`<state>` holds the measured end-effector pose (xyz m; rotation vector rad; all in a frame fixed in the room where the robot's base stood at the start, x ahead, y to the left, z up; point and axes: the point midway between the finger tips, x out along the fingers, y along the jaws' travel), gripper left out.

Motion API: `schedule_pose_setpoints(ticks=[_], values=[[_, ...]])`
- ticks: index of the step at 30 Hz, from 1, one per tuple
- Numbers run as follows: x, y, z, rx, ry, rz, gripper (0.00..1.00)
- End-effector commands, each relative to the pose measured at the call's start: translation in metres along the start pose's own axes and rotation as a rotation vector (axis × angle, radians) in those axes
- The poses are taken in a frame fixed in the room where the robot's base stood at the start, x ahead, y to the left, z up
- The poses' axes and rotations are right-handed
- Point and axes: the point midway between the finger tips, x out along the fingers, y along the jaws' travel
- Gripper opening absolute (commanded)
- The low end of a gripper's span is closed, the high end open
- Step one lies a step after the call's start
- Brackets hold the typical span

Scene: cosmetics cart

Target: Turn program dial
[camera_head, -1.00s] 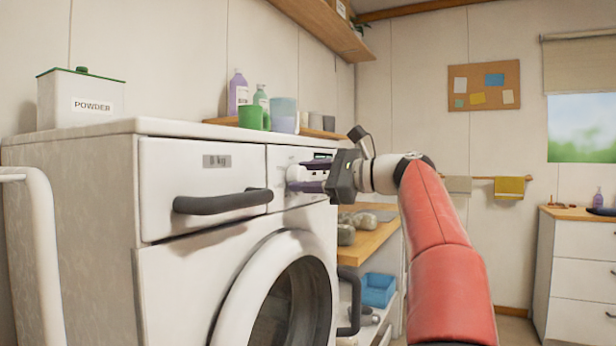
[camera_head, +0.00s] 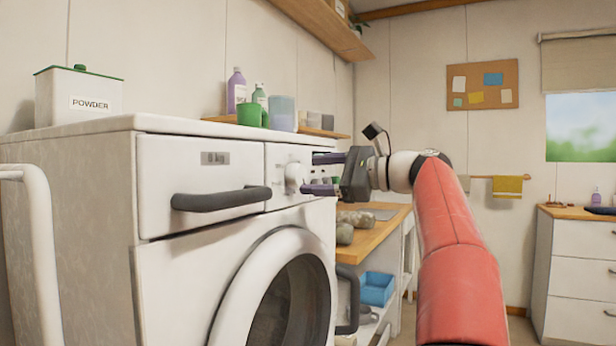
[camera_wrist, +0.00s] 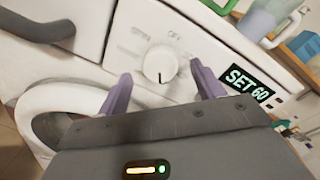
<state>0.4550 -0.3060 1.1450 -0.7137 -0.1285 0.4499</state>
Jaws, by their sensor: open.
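The program dial (camera_head: 295,178) is a round white knob on the washing machine's front panel (camera_wrist: 117,62). It shows whole in the wrist view (camera_wrist: 160,63), with a short dark mark at its lower edge in that picture. The panel has lettering above it that reads OFF and fainter lettering on its left. A display (camera_wrist: 247,84) beside it reads SET 60. My gripper (camera_head: 314,174) is open and empty in front of the dial. In the wrist view its purple fingers (camera_wrist: 161,69) stand on either side of the dial, with gaps; neither seems to touch it.
A drawer handle (camera_head: 222,199) juts out left of the dial, and the round door (camera_head: 235,297) is below. Bottles and cups, including a green cup (camera_head: 250,113), stand behind the machine top. A wooden counter (camera_head: 376,240) is to the right.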

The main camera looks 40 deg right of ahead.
Motion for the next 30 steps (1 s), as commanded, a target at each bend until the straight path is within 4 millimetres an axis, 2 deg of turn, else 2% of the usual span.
schedule_pose_setpoints(ticks=[3, 9, 30], values=[[-0.023, 0.000, -0.001, -0.001, 0.002, -0.003, 0.67], [-0.044, 0.000, 0.000, 0.000, -0.001, 0.000, 0.67], [-0.048, 0.000, 0.000, 0.000, -0.001, 0.001, 0.67]])
